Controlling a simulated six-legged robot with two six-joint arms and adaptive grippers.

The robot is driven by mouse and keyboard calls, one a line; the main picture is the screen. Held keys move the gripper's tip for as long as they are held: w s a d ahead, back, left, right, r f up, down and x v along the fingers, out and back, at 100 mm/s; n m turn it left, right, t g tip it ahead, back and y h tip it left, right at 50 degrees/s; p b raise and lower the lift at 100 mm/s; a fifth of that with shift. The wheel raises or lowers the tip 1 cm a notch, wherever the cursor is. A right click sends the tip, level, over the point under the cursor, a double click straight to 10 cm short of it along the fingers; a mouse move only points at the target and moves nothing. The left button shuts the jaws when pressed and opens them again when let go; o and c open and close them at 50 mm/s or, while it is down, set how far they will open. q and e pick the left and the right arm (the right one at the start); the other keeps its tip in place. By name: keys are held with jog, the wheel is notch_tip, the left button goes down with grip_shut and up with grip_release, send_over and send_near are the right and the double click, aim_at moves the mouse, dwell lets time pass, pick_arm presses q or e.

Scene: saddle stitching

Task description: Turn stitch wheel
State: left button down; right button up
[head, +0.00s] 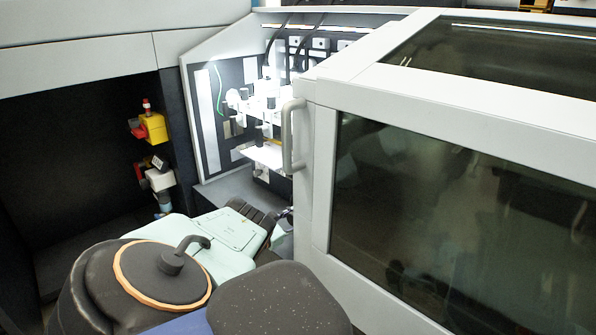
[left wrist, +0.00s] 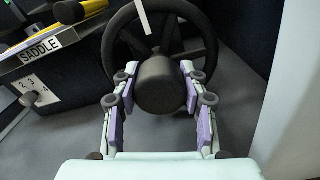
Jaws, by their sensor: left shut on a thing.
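In the left wrist view, the black stitch wheel (left wrist: 207,37) has a round rim with spokes and a thick dark round knob (left wrist: 160,92) facing the camera. My left gripper (left wrist: 158,76) has its purple-padded fingers on either side of this knob and is shut on it. A white strip crosses the top of the rim. In the head view, my pale green left arm reaches toward the opening beside the machine door, and the fingers and wheel cannot be made out there. My right gripper is not in view.
A "SADDLE" label (left wrist: 48,46) and a numbered scale (left wrist: 34,92) sit left of the wheel. A large glazed door (head: 450,220) with a handle (head: 289,136) stands right of the arm. The lit machine interior (head: 232,100) lies behind. A yellow box (head: 154,127) is at left.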

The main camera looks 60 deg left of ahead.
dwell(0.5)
pick_arm(q)
jog(key=c, duration=0.7)
grip_release()
jog(key=v, duration=1.2)
